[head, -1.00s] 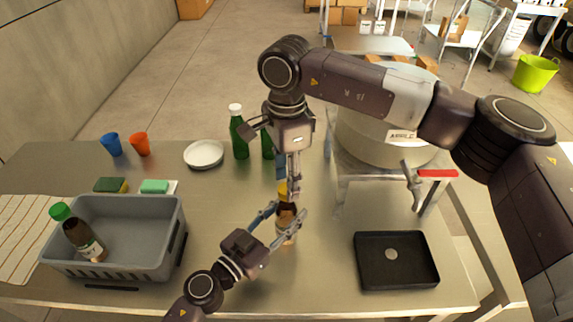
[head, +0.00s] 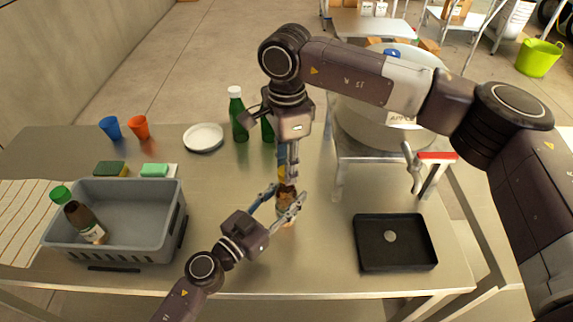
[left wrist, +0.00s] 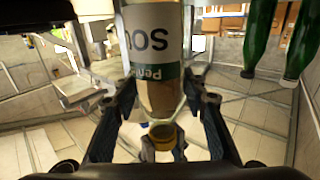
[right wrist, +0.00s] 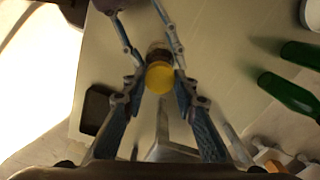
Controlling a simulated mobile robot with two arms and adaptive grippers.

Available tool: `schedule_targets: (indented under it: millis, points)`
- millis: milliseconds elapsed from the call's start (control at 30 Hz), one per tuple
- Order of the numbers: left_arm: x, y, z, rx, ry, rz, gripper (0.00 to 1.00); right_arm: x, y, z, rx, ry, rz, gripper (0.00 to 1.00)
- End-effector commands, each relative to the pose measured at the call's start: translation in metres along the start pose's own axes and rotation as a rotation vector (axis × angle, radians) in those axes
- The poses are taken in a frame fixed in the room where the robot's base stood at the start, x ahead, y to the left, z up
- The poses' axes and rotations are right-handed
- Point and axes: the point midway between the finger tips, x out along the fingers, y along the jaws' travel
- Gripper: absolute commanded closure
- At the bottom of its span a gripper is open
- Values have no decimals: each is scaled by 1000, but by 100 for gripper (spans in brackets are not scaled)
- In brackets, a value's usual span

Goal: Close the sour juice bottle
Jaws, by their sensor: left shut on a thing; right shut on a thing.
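The sour juice bottle (head: 287,208) is a brown bottle with a pale label. It stands upright over the table's middle, with my left gripper (head: 280,200) shut around it. Its label letters appear upside down in the left wrist view (left wrist: 150,40). My right gripper (head: 287,176) points straight down above it, shut on a yellow cap (right wrist: 160,77). The cap is lined up with the bottle mouth; in the left wrist view the cap (left wrist: 165,134) meets the neck. I cannot tell whether it is screwed down. The right fingers partly hide the cap in the head view.
A grey crate (head: 150,250) at left holds a green-capped brown bottle (head: 84,222). Green bottles (head: 238,115), a white plate (head: 204,138), cups (head: 139,127) and sponges (head: 110,169) stand behind. A black tray (head: 395,262) lies right. A large drum (head: 375,120) stands behind the table.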

Motion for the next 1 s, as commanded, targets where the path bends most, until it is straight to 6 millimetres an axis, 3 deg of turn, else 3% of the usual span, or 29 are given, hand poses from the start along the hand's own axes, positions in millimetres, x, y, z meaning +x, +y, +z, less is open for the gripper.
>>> schedule_targets:
  millis: [167,800,967,1000]
  points:
    - [0,0,0,1,0,0,100,0,0,0,195,0,-1,100]
    - [0,0,0,1,0,1,100,0,0,0,1242,-1,-2,100]
    - [0,0,0,1,0,1,100,0,0,0,1276,-1,-2,100]
    - [0,0,0,1,0,1,100,0,0,0,1276,-1,-2,73]
